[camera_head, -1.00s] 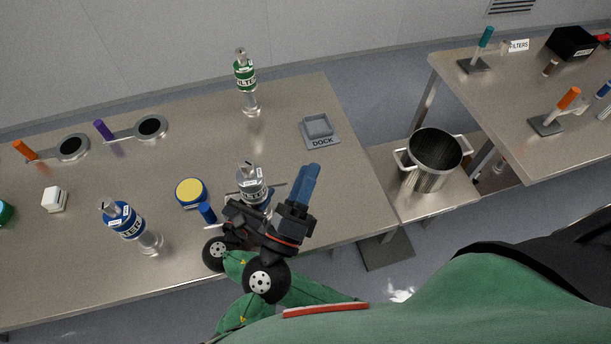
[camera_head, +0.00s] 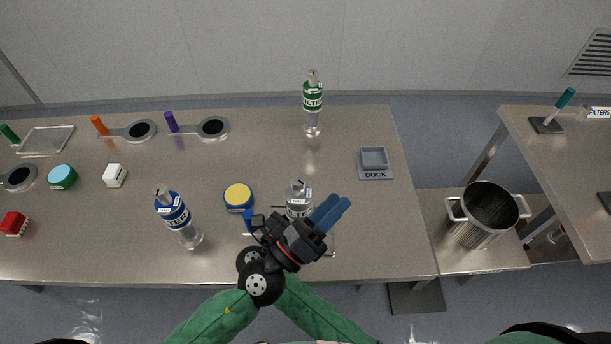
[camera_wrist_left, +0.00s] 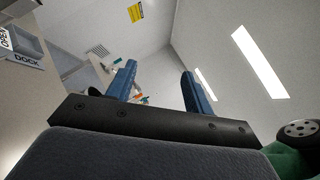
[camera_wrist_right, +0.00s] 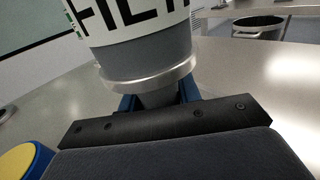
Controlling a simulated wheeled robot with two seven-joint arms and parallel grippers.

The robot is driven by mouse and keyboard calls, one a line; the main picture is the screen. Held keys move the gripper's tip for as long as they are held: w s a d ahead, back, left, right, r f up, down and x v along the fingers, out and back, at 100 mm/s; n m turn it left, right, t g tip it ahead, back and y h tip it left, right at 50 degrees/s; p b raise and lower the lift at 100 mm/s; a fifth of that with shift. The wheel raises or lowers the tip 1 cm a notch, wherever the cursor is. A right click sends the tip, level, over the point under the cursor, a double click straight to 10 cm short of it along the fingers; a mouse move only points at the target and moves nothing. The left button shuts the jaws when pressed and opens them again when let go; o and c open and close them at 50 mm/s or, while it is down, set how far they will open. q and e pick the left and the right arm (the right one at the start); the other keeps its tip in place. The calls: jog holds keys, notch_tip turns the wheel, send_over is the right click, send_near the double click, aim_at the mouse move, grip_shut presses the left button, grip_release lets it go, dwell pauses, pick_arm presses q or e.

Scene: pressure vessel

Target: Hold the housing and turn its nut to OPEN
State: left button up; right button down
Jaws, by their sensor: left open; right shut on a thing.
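The grey-banded filter housing (camera_head: 298,190) stands upright near the front of the table, its top cap and small white label in view. In the head view the right gripper is hidden behind my left one. My left gripper (camera_head: 337,206) is open and empty, just right of the housing, blue fingers pointing right.
A DOCK block (camera_head: 375,174) is at the right. A blue housing (camera_head: 172,210) and a green housing (camera_head: 312,98) stand apart on the table. A yellow-topped blue jar (camera_head: 238,194) and a blue handle (camera_head: 248,221) are close left. A pot (camera_head: 488,212) stands beyond the table's right edge.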

pick_arm(q)
jog(key=a+f+n+g, duration=0.1)
jog(key=a+f+g, duration=0.1)
jog(key=m+y, duration=0.3)
jog(key=m, duration=0.9)
send_near(298, 182)
jog(key=shift+g, duration=0.3)
jog(key=shift+w+a+x, duration=0.1)
jog(key=shift+w+x, duration=0.05)
jog(key=shift+x, duration=2.95)
jog(key=shift+w+a+x, duration=0.15)
jog(key=shift+x, duration=2.9)
